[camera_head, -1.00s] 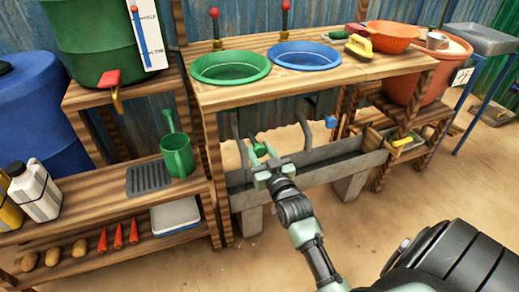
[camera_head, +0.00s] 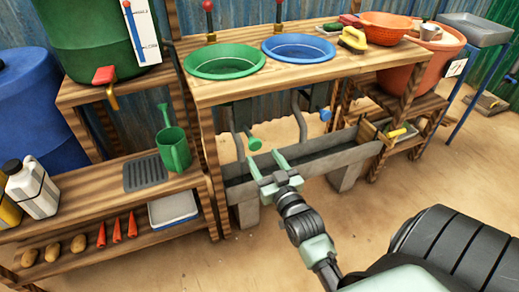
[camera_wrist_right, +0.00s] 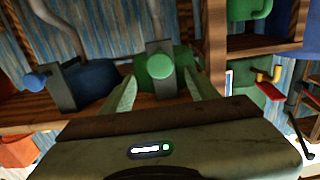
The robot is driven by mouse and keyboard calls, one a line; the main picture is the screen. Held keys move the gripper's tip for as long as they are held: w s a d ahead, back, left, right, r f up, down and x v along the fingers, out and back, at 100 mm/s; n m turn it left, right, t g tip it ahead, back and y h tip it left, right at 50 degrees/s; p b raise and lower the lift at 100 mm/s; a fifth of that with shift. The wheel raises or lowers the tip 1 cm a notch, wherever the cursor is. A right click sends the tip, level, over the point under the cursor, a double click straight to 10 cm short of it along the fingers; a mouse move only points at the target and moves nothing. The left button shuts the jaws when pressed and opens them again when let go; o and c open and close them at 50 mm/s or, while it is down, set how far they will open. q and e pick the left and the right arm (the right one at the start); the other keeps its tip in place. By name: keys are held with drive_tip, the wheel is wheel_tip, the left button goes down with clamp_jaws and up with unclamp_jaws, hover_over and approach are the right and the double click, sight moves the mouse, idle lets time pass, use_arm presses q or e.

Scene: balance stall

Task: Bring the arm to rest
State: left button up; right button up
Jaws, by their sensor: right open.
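My right gripper (camera_head: 267,162) is open and empty, held in front of the grey trough below the green basin. Its two pale green fingers point toward the stall. A green round knob (camera_head: 254,143) on the pipework stands just beyond the fingertips, apart from them. In the right wrist view the open fingers (camera_wrist_right: 160,88) flank that green knob (camera_wrist_right: 160,66), with nothing gripped. A blue knob (camera_head: 326,114) sits further right under the blue basin (camera_head: 299,47). The green basin (camera_head: 224,62) is above. My left gripper is not in view.
The grey trough (camera_head: 236,191) lies close beyond the gripper. A low wooden shelf at left holds a green watering can (camera_head: 173,152) and a grey rack (camera_head: 146,173). An orange tub (camera_head: 408,72) stands at right. Sandy floor (camera_head: 275,255) in front is clear.

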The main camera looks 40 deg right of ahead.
drive_tip(key=shift+s, duration=0.3)
drive_tip(key=shift+a, duration=0.15)
